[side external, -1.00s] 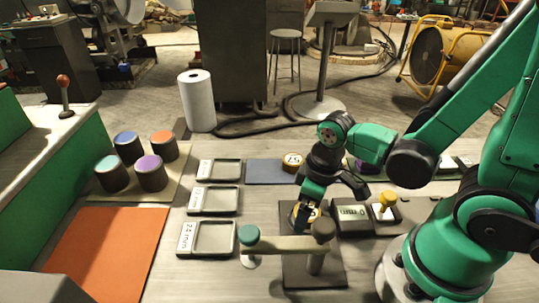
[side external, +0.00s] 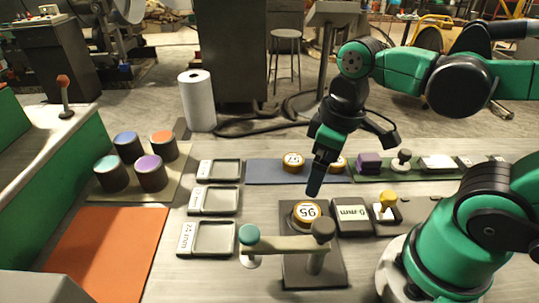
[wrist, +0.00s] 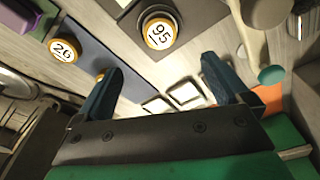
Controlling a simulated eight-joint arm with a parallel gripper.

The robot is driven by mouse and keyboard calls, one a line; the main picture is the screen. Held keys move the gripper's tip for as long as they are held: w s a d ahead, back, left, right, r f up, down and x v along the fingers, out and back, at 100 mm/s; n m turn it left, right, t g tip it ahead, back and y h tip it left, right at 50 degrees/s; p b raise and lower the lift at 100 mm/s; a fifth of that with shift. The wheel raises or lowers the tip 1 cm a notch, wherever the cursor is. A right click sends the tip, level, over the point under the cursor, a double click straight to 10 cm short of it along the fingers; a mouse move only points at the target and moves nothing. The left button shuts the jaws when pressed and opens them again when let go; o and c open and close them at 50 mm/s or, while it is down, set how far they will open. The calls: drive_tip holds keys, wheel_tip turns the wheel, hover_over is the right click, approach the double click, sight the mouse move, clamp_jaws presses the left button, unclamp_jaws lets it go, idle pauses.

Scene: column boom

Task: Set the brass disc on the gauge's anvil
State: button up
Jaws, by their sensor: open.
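A brass disc (side external: 306,212) with a white numbered face lies flat on the gauge (side external: 315,274), on the dark base behind the crossbar; the anvil under it is mostly hidden. The same disc shows in the wrist view (wrist: 160,30), at the top. My gripper (side external: 314,190) hangs above and behind the disc, apart from it. In the wrist view my gripper (wrist: 159,75) has its two fingers wide apart with nothing between them. The gauge's readout (side external: 352,214) stands to the right of the disc; its digits are hard to read.
Two more brass discs, one left (side external: 293,162) and one right (side external: 337,164), lie on the blue mat (side external: 262,172). Three shallow trays (side external: 212,238) stand left of the gauge. A yellow-handled stamp (side external: 387,203) is to the right. An orange mat (side external: 108,255) lies clear at the left.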

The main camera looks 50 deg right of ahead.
drive_tip(key=w+d+r+m+t, duration=0.1)
drive_tip(key=w+m+t, duration=0.2)
drive_tip(key=w+t, duration=0.2)
drive_tip(key=shift+w+d+r+t, duration=0.35)
drive_tip(key=shift+w+r+t, duration=0.05)
idle(0.4)
